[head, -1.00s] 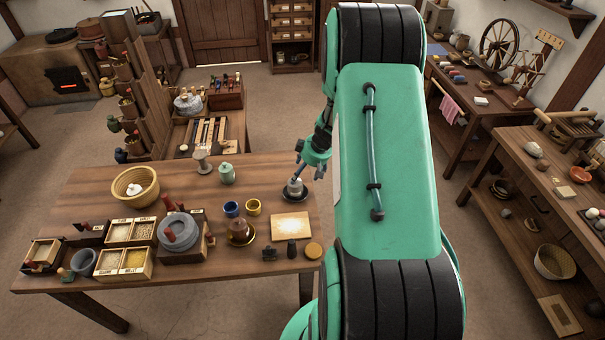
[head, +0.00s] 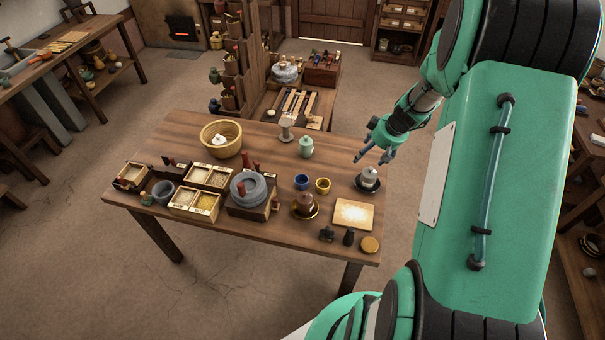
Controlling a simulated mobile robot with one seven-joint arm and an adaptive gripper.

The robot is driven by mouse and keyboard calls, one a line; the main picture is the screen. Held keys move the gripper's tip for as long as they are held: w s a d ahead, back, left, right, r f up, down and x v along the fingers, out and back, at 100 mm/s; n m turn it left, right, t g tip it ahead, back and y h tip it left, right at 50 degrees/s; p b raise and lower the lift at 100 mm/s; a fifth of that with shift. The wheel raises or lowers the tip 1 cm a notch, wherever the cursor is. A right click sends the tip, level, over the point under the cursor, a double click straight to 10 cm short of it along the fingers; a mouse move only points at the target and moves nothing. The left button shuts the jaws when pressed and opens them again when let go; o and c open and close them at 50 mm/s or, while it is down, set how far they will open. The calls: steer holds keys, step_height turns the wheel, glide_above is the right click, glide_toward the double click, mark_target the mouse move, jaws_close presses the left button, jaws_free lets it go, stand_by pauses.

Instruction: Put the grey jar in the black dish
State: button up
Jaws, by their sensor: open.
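The grey jar (head: 369,174) stands upright in the black dish (head: 367,187) at the right end of the table. The dish's dark rim shows around the jar's base. My gripper (head: 373,157) is open and empty, just above and behind the jar in the picture, with its blue-grey fingers spread. It looks apart from the jar, though the exact gap is hard to judge from this view.
On the wooden table (head: 300,240) stand a pale green jar (head: 306,147), blue (head: 301,182) and yellow (head: 322,186) cups, a brown jar (head: 304,202) on a dish, a pale board (head: 353,214), a quern (head: 248,188), grain boxes and a basket (head: 220,132). Small dark weights stand at the front edge.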

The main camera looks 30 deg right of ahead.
steer(key=a+r, duration=2)
steer(key=a, duration=0.2)
steer(key=s+a+r, duration=0.5)
steer(key=s+a, duration=0.4)
steer(key=s+a+r+t, duration=0.1)
steer(key=s+a+r, duration=0.4)
steer(key=s+a, duration=0.3)
steer(key=shift+s+a+r, duration=0.35)
steer(key=shift+s+r, duration=0.05)
steer(key=shift+s, duration=0.1)
